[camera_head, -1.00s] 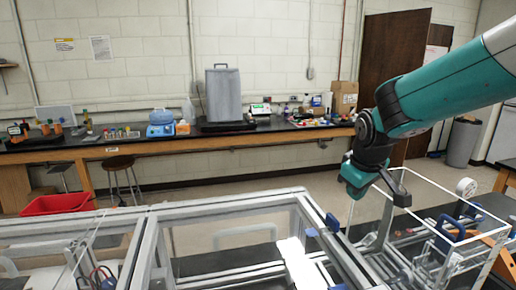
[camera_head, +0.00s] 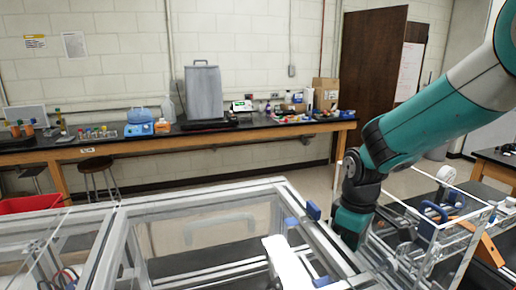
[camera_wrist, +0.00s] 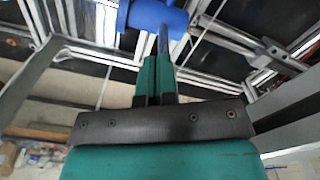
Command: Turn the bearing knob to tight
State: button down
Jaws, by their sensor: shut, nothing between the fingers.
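A blue cylindrical knob-like piece (camera_wrist: 155,16) on a dark stem shows at the top of the wrist view, just beyond my fingertips. I cannot tell for sure that it is the bearing knob, or which way it is turned. My gripper (camera_wrist: 156,62) is shut and empty, its two green fingers together and pointing toward the blue piece. I cannot tell whether they touch it. In the head view my wrist hangs down beside the right side of the extrusion frame (camera_head: 205,193), and the fingertips are hidden.
Small blue fittings (camera_head: 313,210) sit on the frame's rail close left of my wrist. A clear-edged box structure with a blue handle (camera_head: 433,213) stands close on the right. A red bin (camera_head: 30,204) is at the far left. A bench (camera_head: 200,135) runs along the back wall.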

jog(key=shift+s+f, duration=0.25)
jog(key=shift+f, duration=0.45)
jog(key=shift+w+d+p, duration=0.1)
jog(key=shift+p, duration=0.55)
jog(key=shift+d, duration=0.15)
dwell(0.7)
notch_tip(320, 180, up, 6)
jog(key=p, duration=0.5)
jog(key=shift+r, duration=0.2)
jog(key=shift+w+d, duration=0.1)
jog(key=shift+r, duration=0.1)
